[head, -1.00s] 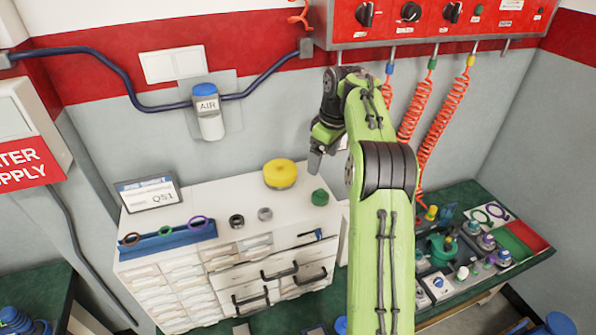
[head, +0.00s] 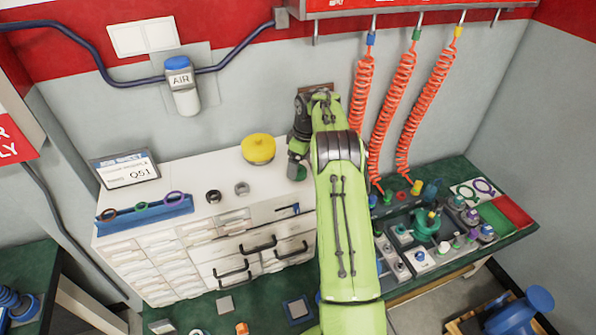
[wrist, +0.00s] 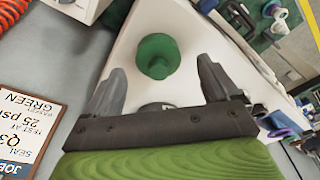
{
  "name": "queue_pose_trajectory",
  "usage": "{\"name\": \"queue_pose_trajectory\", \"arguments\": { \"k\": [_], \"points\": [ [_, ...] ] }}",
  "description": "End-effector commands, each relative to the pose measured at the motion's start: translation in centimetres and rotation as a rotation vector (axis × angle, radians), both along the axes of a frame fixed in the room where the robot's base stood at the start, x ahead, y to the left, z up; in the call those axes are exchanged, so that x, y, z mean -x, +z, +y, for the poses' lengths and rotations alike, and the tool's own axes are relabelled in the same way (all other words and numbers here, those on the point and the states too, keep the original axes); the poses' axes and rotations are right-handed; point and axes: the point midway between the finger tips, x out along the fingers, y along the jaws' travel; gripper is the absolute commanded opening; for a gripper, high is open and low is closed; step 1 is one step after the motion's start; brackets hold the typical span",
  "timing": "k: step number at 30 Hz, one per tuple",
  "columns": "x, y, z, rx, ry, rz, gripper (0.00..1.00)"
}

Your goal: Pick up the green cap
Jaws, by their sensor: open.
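The green cap (wrist: 157,56) sits on the white top of the drawer cabinet in the wrist view. It is round with a smaller raised round part. My gripper (wrist: 162,67) is open and empty, its two dark fingers apart, with the cap showing between and just past the fingertips. I cannot tell the exact height of the fingers above the cap. In the head view my gripper (head: 295,166) is over the right end of the cabinet top and hides most of the green cap (head: 300,173).
A yellow round part (head: 258,149), a black ring (head: 213,197) and a grey ring (head: 242,188) stand on the cabinet top (head: 180,172). A blue ring rack (head: 145,215) and a Q51 sign (head: 127,171) are at left. Orange coiled hoses (head: 392,110) hang right of my arm.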

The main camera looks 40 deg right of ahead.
Motion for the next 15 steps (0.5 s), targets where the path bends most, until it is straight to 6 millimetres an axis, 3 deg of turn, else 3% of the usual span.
{"name": "queue_pose_trajectory", "arguments": {
  "k": [4,11,15],
  "points": [
    [-0.2,-2.0,0.1,0.001,0.000,0.001,0.88],
    [-0.3,-2.3,0.1,0.001,0.000,-0.001,0.88],
    [-0.3,-2.2,0.1,0.001,0.000,-0.001,0.67]
  ]
}}
